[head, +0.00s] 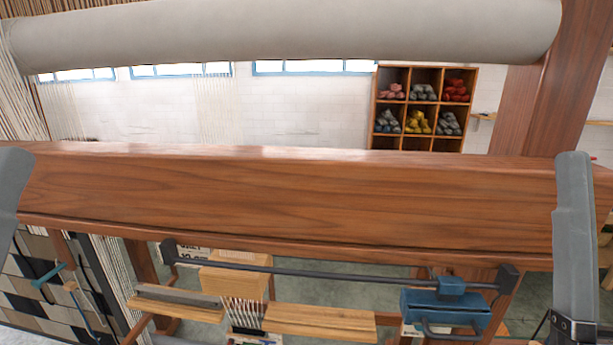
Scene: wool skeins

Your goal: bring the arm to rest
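Wool skeins lie in the compartments of a wooden shelf (408,103) against the far white wall. Pink skeins (391,91), grey skeins (423,92) and red skeins (456,91) are in the upper row. Blue-grey skeins (387,122), yellow skeins (418,122) and more grey skeins (449,124) are in the row below. Grey links of my two arms show at the left and right edges. Neither gripper shows, so I cannot see whether anything is held.
A thick wooden beam (300,200) spans the view, with a pale roller (290,32) above it. Below are a dark metal rail (340,277), a blue clamp-like device (445,307) and wooden blocks (320,321). Patterned woven cloth (40,290) hangs at lower left.

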